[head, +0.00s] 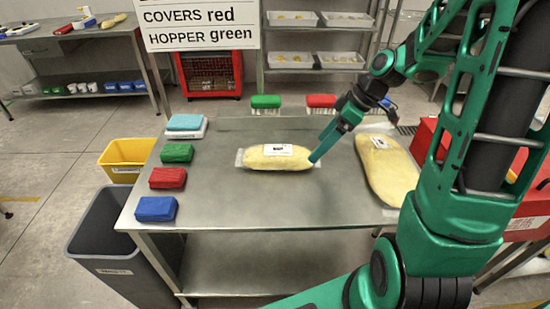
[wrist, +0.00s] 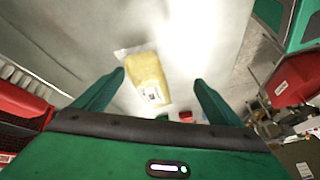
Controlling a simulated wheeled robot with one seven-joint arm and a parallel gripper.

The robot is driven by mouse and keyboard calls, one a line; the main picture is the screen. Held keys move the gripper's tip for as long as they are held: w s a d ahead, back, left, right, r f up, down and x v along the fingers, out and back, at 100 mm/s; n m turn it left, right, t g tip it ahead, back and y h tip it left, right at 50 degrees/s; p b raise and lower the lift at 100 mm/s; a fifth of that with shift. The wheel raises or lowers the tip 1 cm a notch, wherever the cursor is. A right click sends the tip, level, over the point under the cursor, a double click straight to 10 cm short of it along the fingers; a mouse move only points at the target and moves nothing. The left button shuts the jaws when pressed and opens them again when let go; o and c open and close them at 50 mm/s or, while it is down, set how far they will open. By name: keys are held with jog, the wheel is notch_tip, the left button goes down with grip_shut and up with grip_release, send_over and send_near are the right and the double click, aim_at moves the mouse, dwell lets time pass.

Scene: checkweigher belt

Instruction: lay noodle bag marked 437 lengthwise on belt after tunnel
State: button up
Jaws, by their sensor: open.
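A yellow noodle bag (head: 272,160) with clear ends and a small white label lies crosswise on the steel table (head: 270,205). A larger yellow bag (head: 388,172), also labelled, lies at the table's right side, partly behind my arm. I cannot read either label, so I cannot tell which is 437. My gripper (head: 314,158) is over the right end of the first bag; contact is unclear. In the wrist view my gripper (wrist: 158,77) is open, with a yellow bag (wrist: 147,75) showing between its fingers. I cannot make out the belt or tunnel.
Blue, red, green and light-blue cloths (head: 168,178) line the table's left edge. Green and red brushes (head: 266,104) stand at the back. Yellow (head: 125,155) and grey (head: 100,240) bins stand left. Red equipment (head: 425,140) is at right. The table front is clear.

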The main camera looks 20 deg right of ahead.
aim_at(278, 154)
jog(key=w+a+n+y, duration=0.1)
jog(key=w+a+n, duration=0.1)
jog(key=w, duration=0.1)
jog(key=w+a+f+n+y, duration=0.1)
jog(key=w+n, duration=0.1)
jog(key=shift+w+t+y, duration=0.2)
jog(key=shift+t+y, duration=0.1)
jog(key=shift+t, duration=0.1)
jog(key=shift+w+a+f, duration=0.15)
jog(key=x, duration=1)
jog(key=shift+a+f, duration=0.1)
jog(key=shift+a, duration=0.15)
jog(key=c, duration=1.3)
jog(key=shift+c, duration=1.3)
